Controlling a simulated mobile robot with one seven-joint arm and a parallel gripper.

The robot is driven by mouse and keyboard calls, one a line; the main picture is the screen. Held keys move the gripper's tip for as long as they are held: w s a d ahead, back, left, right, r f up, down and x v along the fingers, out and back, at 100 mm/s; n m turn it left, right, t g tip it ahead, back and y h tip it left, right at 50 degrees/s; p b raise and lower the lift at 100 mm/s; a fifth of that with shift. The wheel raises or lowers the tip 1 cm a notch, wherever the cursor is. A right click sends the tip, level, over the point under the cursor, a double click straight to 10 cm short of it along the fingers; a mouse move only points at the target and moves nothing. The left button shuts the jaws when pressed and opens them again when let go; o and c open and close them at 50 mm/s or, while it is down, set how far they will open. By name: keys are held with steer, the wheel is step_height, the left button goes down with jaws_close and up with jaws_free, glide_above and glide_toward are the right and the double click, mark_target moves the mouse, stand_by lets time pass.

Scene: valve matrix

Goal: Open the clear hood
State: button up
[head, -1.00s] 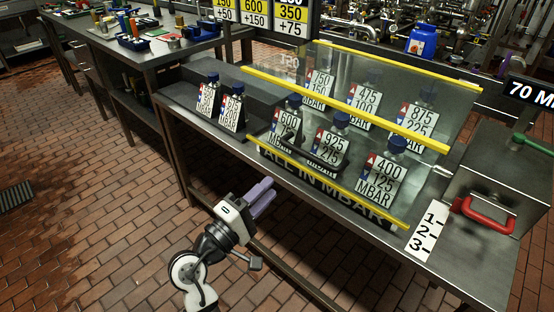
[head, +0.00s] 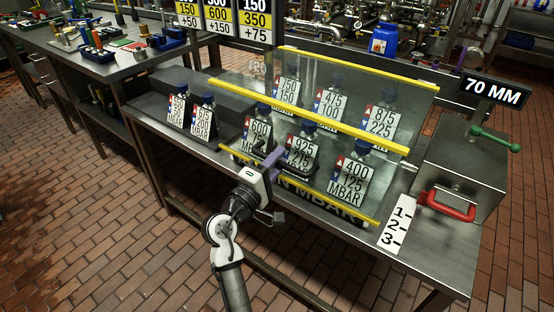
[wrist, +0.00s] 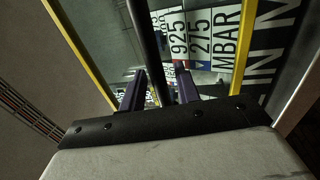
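The clear hood (head: 318,120) has yellow edge strips and stands lowered over several bottles with number cards on the metal bench. A dark handle bar (wrist: 146,40) runs along its front side. My gripper (head: 275,159) is at the hood's front, by the handle. In the wrist view its two purple fingers (wrist: 160,82) are apart, with the dark bar seen between them. I cannot tell whether either finger touches the bar. The gripper's body hides part of the hood's lower yellow strip and lettering.
Two bottles with cards (head: 190,117) stand left of the hood. On the right are a metal box with a red handle (head: 446,205), a green lever (head: 495,138) and a 1-2-3 label (head: 397,222). A sign board (head: 236,20) stands behind. The brick floor in front is clear.

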jaws_close()
stand_by(0.4)
